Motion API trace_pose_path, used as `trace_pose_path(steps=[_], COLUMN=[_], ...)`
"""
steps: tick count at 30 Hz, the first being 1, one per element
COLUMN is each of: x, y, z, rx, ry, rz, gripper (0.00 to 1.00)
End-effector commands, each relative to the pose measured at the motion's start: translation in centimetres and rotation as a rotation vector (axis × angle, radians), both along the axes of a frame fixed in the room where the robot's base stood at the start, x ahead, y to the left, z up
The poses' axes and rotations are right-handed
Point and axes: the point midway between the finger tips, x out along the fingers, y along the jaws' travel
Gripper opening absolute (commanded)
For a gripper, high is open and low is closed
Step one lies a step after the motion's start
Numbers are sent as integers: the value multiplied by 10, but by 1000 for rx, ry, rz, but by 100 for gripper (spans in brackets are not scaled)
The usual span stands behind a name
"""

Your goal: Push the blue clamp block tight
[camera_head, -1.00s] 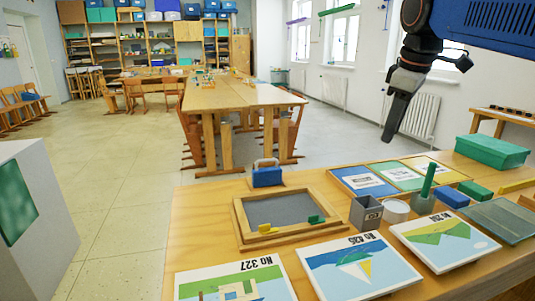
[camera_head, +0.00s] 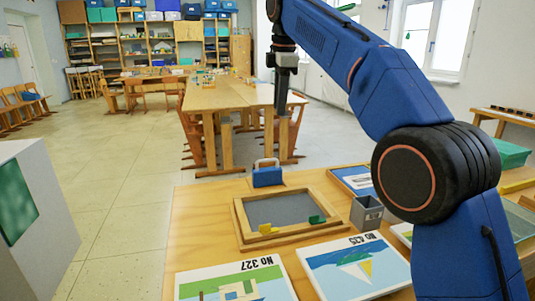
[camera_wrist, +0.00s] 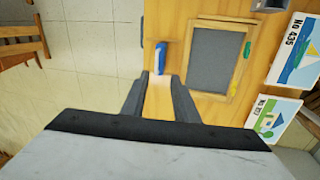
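The blue clamp block (camera_head: 267,175), with a grey hoop or handle at its top, stands on the wooden table behind the wooden frame (camera_head: 240,221). In the wrist view the blue block (camera_wrist: 160,58) lies just ahead of my fingertips, beside the frame (camera_wrist: 202,89). I cannot tell whether it touches the frame. My gripper (camera_head: 281,112) points down in the air above the table's far side, apart from the block. In the wrist view my gripper (camera_wrist: 158,80) has its two fingers apart with nothing between them.
The frame holds a grey panel (camera_head: 280,209), a yellow piece (camera_head: 267,229) and a green piece (camera_head: 316,220). A grey bin (camera_head: 366,213) and picture cards (camera_head: 355,272) lie near. My arm hides much of the table's right side. Bare table lies left of the frame.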

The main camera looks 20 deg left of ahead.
Motion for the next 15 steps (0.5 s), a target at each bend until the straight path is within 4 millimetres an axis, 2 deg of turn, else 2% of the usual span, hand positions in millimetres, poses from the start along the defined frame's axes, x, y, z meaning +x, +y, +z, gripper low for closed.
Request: trace_pose_path(steps=[1,5,10,15], x=[-1,-4,-5,-2], y=[11,24,27,28], z=[-3,-5,-10,-25], rx=[-4,-12,-15,-15], ry=[0,-1,-1,0], rz=[26,66,79,78], gripper=[27,27,27,27])
